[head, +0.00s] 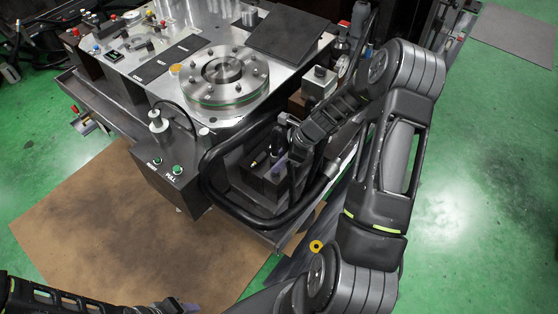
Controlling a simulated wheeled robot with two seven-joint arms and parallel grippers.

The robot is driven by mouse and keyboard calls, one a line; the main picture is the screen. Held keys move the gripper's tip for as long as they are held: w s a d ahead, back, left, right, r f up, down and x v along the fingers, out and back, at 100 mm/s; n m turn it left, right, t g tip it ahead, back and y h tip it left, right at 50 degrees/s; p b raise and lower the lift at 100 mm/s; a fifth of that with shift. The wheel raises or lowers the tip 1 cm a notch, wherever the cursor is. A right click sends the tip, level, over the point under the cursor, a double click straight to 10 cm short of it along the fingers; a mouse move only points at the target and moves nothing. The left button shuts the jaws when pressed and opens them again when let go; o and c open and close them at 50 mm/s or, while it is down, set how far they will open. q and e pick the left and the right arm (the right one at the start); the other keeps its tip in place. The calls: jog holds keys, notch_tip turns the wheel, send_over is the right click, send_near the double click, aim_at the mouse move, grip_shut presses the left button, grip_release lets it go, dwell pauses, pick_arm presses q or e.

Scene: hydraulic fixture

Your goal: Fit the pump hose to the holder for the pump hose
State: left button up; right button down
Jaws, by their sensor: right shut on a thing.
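The pump hose (208,172) is a thick black hose that loops around the front right corner of the fixture. My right gripper (277,163) reaches down inside this loop and is shut on a thin dark piece with a brass-coloured tip (254,163), which looks like the hose's end. A dark block (262,182), possibly the holder, lies just below that tip. I cannot tell whether they touch, as my wrist hides part of this area. My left gripper (188,308) shows only partly at the bottom edge, far from the hose, and its jaws are unclear.
The fixture's metal top (205,45) carries a round flanged disc (222,78) and a dark plate (290,36). A control box (170,170) with green buttons juts out left of the hose. Brown board (95,225) covers the floor in front.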

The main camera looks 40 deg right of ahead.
jog(key=shift+f+b, duration=0.5)
jog(key=shift+f, duration=0.25)
dwell(0.7)
jog(key=c, duration=1.1)
grip_release()
jog(key=v, duration=0.7)
jog(key=shift+s+d+r, duration=0.1)
jog(key=shift+s+r, duration=0.1)
jog(key=shift+r, duration=0.1)
